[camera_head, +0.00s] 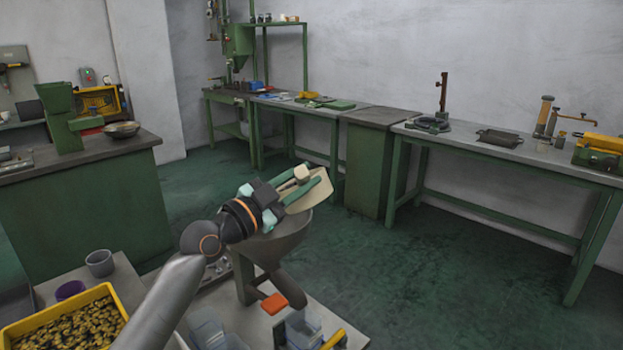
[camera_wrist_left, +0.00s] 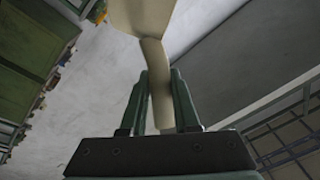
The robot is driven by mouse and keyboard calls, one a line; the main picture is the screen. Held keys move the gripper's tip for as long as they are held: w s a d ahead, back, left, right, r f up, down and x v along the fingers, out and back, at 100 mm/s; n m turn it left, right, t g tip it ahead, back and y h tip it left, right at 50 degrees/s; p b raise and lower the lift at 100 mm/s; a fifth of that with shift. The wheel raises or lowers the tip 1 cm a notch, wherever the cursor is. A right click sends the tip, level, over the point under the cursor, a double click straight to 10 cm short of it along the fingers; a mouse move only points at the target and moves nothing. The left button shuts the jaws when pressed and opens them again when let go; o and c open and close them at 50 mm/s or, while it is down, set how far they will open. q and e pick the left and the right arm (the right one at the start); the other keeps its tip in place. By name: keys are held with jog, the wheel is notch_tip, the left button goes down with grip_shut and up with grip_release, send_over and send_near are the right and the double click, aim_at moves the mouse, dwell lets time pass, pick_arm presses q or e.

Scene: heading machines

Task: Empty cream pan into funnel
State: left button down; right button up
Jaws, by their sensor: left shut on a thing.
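The cream pan (camera_head: 307,191) is a pale scoop-like pan held tilted above the funnel (camera_head: 283,243). My left gripper (camera_head: 303,181) is shut on the pan's handle. In the left wrist view the handle (camera_wrist_left: 158,85) runs between the two green fingers of the gripper (camera_wrist_left: 160,95), and the pan's body is cut off at the top. The funnel is a wide grey bowl on a stand; the pan and gripper cover part of its rim. I cannot see what is inside the pan or the funnel. My right gripper is not in view.
A yellow crate (camera_head: 121,296) of small brass-coloured parts stands at the lower left, near a grey cup (camera_head: 100,263) and a purple cup (camera_head: 70,290). An orange block (camera_head: 274,303) lies below the funnel. Green workbenches (camera_head: 480,150) line the wall; the floor between is clear.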

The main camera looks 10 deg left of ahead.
pick_arm(q)
jog(key=shift+w+a+r+n+p, duration=0.1)
jog(key=shift+a+r+n+p, duration=0.15)
jog(key=shift+r+n+p, duration=0.35)
jog(key=w+a+n+t+y, duration=0.4)
jog(key=a+n, duration=0.6)
jog(key=n, duration=0.3)
jog(key=shift+n+t, duration=0.3)
jog(key=shift+n, duration=0.1)
